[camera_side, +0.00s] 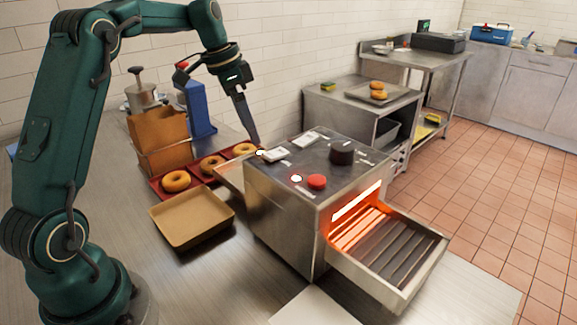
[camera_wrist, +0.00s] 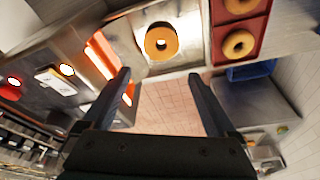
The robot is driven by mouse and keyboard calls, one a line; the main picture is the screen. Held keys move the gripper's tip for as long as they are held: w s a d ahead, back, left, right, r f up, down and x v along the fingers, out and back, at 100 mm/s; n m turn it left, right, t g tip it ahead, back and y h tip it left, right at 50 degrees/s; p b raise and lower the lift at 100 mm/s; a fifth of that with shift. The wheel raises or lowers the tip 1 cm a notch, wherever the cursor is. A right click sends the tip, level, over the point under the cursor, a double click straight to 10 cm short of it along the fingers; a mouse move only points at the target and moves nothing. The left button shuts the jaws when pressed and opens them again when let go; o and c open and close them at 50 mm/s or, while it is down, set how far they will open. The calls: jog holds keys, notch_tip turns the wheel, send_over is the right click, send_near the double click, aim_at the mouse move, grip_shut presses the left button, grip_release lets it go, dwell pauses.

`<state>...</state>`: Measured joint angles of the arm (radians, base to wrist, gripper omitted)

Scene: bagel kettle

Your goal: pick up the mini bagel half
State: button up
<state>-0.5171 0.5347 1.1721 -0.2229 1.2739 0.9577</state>
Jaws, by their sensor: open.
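In the side view, several ring-shaped bagel pieces lie in a red tray (camera_side: 196,178): a front one (camera_side: 176,181), a middle one (camera_side: 210,164) and a back one (camera_side: 244,149). In the wrist view, a golden ring with a pale centre (camera_wrist: 161,41) rests on bare metal beyond my fingertips. Two more rings (camera_wrist: 239,44) show in the red tray at upper right. I cannot tell which is the mini half. My gripper (camera_side: 252,138) points down above the tray's back end, beside the toaster. In the wrist view its fingers (camera_wrist: 160,78) are apart with nothing between them.
A steel toaster (camera_side: 300,205) with a glowing opening stands right of the tray, its slatted outlet (camera_side: 385,255) at front right. A tan tray (camera_side: 192,220), a brown holder (camera_side: 160,140) and a blue block (camera_side: 200,108) are nearby. The near counter is mostly clear.

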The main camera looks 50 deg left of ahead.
notch_tip(320, 180, down, 5)
jog(key=shift+f, duration=0.2)
jog(key=shift+x, duration=2.5)
jog(key=c, duration=1.1)
jog(key=shift+w+r, duration=0.1)
jog(key=shift+r, duration=0.35)
jog(key=v, duration=0.4)
jog(key=shift+w+a, duration=0.15)
jog(key=shift+w, duration=0.05)
jog(key=s+a+r, duration=0.6)
jog(key=s+a, duration=0.1)
jog(key=s, duration=0.1)
jog(key=shift+a+r, duration=0.15)
jog(key=shift+r, duration=0.05)
